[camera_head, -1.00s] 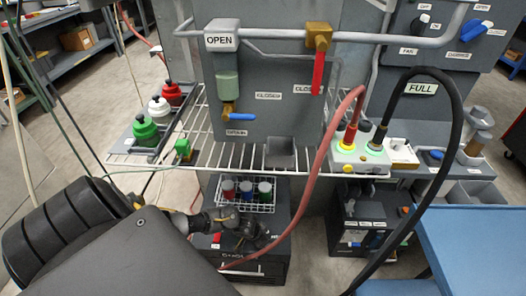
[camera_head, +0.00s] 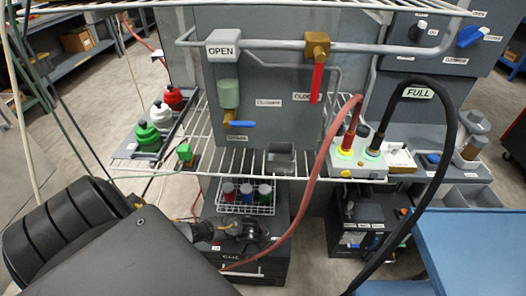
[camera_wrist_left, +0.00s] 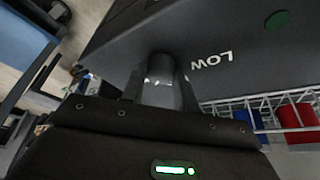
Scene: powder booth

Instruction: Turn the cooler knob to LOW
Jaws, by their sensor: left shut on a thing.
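The cooler is a dark box (camera_head: 262,275) low in the head view, below the wire shelf. Its knob (camera_wrist_left: 160,68) is a dark, rounded cylinder in the left wrist view. My left gripper (camera_wrist_left: 160,92) is shut on the knob, with one finger on each side of it. I cannot tell which way the knob points. My right gripper is not in view.
A wire basket (camera_head: 245,209) with red, blue and green capped bottles stands right behind my left gripper. A red hose (camera_head: 312,190) and a black hose (camera_head: 446,150) hang at the right. A wire shelf (camera_head: 225,160) is above. A blue table (camera_head: 475,245) stands at right.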

